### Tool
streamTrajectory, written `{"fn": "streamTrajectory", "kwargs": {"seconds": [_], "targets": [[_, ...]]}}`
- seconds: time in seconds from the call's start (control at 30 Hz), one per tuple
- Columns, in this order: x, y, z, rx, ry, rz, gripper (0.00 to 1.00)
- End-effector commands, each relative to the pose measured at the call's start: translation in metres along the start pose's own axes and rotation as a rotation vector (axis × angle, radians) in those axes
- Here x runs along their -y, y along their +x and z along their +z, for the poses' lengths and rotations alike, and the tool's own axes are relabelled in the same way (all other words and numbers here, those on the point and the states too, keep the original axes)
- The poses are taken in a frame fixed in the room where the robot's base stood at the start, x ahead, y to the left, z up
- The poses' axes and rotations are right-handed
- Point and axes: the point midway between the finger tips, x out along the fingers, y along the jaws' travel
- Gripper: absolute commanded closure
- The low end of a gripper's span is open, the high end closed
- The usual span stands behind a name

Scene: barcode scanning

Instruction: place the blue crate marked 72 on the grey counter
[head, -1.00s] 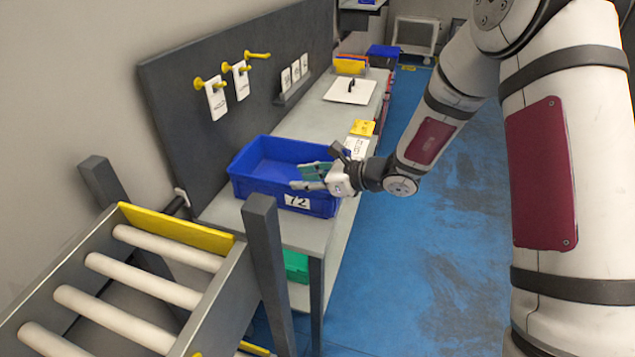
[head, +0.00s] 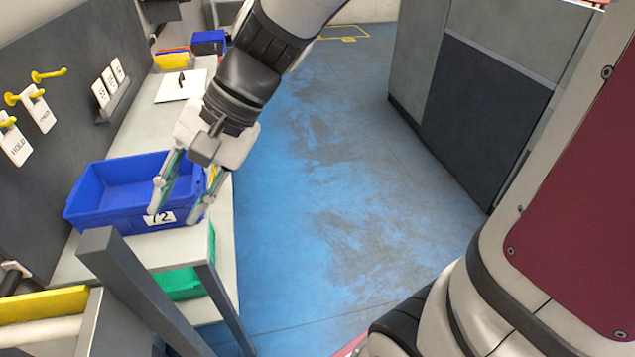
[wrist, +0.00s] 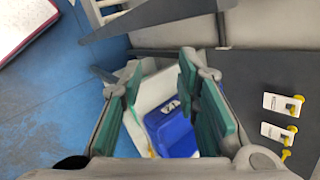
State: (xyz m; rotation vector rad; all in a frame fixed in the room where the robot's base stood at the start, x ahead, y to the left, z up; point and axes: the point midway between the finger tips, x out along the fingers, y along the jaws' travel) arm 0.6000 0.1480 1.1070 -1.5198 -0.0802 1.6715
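The blue crate marked 72 (head: 105,202) rests upright on the grey counter (head: 140,138), near its front end. It looks empty where I can see inside. My gripper (head: 176,212) hangs over the crate's right front part, fingers pointing down, and partly covers the 72 label. The fingers are spread apart with nothing held between them. In the wrist view, the blue crate (wrist: 172,132) shows beyond and between the open fingers (wrist: 160,78). I see a gap there and no grip on the crate.
A grey post (head: 125,275) and the yellow-edged roller conveyor (head: 45,305) stand at the near left. A green bin (head: 180,285) sits on the shelf below. A white board (head: 182,86) lies farther along the counter. Open blue floor (head: 330,200) lies to the right.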

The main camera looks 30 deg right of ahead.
Motion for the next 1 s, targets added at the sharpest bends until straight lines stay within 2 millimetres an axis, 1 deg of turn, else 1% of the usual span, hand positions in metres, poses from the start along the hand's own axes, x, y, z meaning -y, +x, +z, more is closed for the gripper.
{"fn": "streamTrajectory", "kwargs": {"seconds": [0.03,0.17,0.2,0.3,0.4,0.5,0.6,0.7,1.0], "targets": [[-0.013,-0.014,0.011,-0.04,-0.086,0.045,0.71],[-0.054,-0.044,0.029,-0.134,-0.287,0.187,0.71],[-0.067,-0.053,0.033,-0.165,-0.345,0.232,0.71],[-0.097,-0.076,0.039,-0.243,-0.472,0.342,0.71],[-0.122,-0.096,0.041,-0.31,-0.57,0.441,0.71],[-0.139,-0.111,0.042,-0.358,-0.633,0.513,0.71],[-0.149,-0.12,0.042,-0.386,-0.668,0.556,0.71],[-0.153,-0.123,0.042,-0.396,-0.681,0.574,0.71],[-0.151,-0.126,0.043,-0.399,-0.682,0.574,0.71]]}}
